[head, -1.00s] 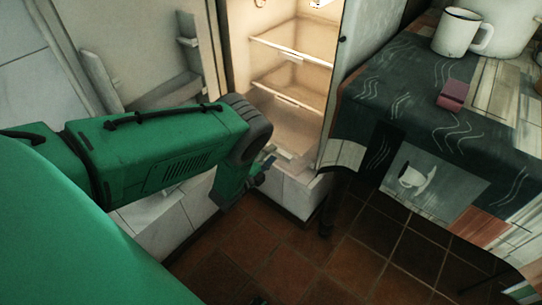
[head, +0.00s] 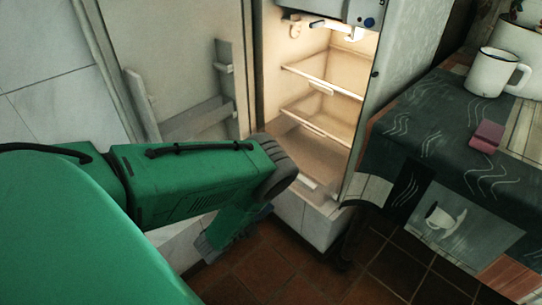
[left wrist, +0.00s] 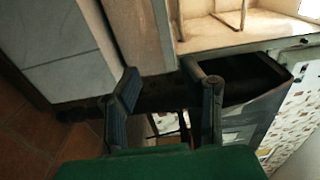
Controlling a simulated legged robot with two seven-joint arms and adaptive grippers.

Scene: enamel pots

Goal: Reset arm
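My left arm, green with a dark ribbed joint, crosses the left and middle of the head view and bends down in front of the open fridge (head: 318,100). In the left wrist view my left gripper (left wrist: 165,84) has its two dark fingers wide apart, with nothing between them. My right gripper is not in view. The fridge is lit inside and has empty-looking shelves. Its edge also shows at the top of the left wrist view (left wrist: 230,40).
The fridge door (head: 185,70) stands open at the left. A table with a dark patterned cloth (head: 430,125) stands at the right, bearing a white mug (head: 487,73), a pink block (head: 486,136) and a large white pot (head: 520,45). Brown tiled floor (head: 290,265) lies clear below.

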